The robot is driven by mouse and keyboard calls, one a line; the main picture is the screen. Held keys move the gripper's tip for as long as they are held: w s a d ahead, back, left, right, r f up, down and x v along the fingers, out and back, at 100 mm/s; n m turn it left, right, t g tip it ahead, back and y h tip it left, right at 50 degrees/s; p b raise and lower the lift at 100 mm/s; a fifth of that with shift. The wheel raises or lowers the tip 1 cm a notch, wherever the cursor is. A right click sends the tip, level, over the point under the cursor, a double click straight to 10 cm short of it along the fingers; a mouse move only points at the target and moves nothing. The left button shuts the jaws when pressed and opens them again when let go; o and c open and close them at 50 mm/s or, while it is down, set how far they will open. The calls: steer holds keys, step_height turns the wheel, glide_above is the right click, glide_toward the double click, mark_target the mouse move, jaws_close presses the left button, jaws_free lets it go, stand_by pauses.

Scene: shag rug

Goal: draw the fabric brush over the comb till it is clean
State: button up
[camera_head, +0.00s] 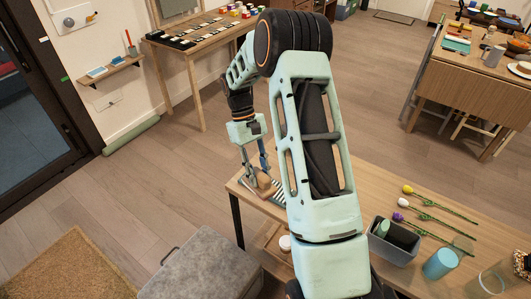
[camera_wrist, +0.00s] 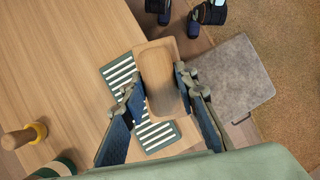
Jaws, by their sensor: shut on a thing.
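The fabric brush (camera_wrist: 160,78) is a wooden block with a rounded, recessed back. My gripper (camera_wrist: 156,88) is shut on its sides. The comb (camera_wrist: 155,136) is a dark green plate with white stripes, lying on the table. The brush covers the comb's middle; its ends show on both sides. The comb (camera_head: 279,191) is partly hidden by my arm in the head view. I cannot tell whether brush and comb touch, and the brush's underside is hidden.
On the table's right part are a grey bin (camera_head: 396,243), a blue cup (camera_head: 440,264) and several flowers (camera_head: 428,203). A grey box (camera_head: 203,268) stands on the floor before the table. The wrist view shows bare tabletop (camera_wrist: 60,70) left of the comb.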

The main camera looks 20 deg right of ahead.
steer(key=w+d+r+n+t+h+b, duration=0.1)
steer(key=w+d+r+n+t+h, duration=0.1)
steer(key=w+d+r+n, duration=0.15)
steer(key=shift+m, duration=0.25)
steer(key=f+b, duration=0.4)
steer(key=shift+w+d, duration=0.2)
steer(key=shift+w, duration=0.05)
steer(key=shift+r, duration=0.1)
